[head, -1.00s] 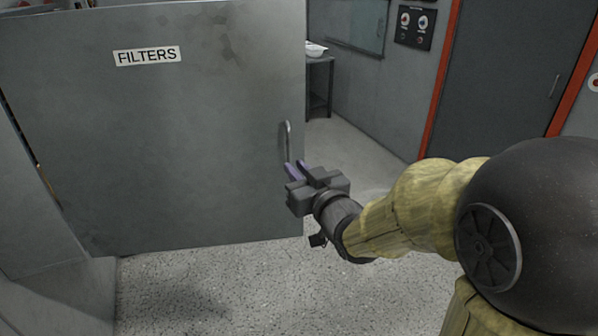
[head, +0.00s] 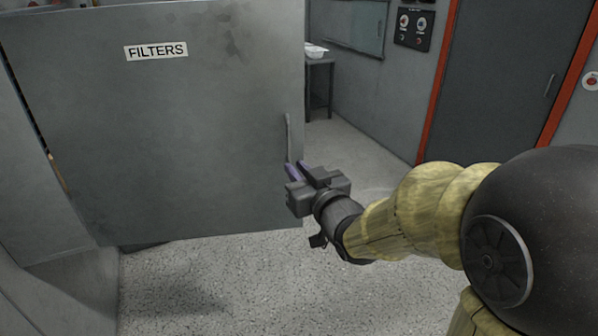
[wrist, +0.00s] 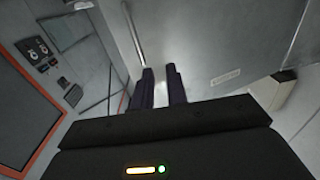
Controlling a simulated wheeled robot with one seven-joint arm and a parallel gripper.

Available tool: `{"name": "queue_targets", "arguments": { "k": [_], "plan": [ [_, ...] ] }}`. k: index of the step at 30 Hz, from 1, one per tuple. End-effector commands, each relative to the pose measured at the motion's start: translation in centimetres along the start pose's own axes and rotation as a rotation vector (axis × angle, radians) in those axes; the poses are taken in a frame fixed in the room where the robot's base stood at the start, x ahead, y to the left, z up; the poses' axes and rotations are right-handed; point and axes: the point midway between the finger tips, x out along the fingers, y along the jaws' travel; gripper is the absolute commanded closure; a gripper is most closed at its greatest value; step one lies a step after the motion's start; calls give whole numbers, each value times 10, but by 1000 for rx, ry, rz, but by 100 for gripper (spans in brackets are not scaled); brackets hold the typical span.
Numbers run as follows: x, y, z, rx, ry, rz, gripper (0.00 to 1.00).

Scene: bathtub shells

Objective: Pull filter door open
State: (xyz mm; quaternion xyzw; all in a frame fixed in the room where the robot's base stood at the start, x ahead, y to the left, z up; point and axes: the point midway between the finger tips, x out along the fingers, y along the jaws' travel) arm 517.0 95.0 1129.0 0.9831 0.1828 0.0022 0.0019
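The grey filter door (head: 190,140) bears a white "FILTERS" label (head: 156,51) and fills the left of the head view. It stands swung out from its cabinet, with a dark gap along its left side. Its thin upright metal handle (head: 289,132) is near the free right edge and also shows in the wrist view (wrist: 133,33). My gripper (head: 294,171) is at the handle's lower end. In the wrist view its two dark purple fingers (wrist: 161,84) are apart, with a narrow gap, beside the door face. I cannot tell whether they touch the handle.
Speckled floor (head: 230,285) is clear below and right of the door. A small table (head: 320,88) with a white item stands behind it. A dark door in a red frame (head: 500,85) and a control panel (head: 413,28) are on the far wall.

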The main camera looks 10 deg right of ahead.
Motion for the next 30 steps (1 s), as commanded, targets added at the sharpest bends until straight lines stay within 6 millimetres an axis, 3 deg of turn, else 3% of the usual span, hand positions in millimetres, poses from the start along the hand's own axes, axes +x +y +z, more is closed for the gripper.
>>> {"name": "queue_targets", "arguments": {
  "k": [11,14,17,23,30],
  "plan": [
    [0,0,0,0,-1,0,85],
    [0,0,1,0,-4,2,100],
    [-1,4,8,1,-38,18,100],
    [-15,26,58,14,-263,117,100],
    [-71,48,143,75,-700,252,100]
  ]
}}
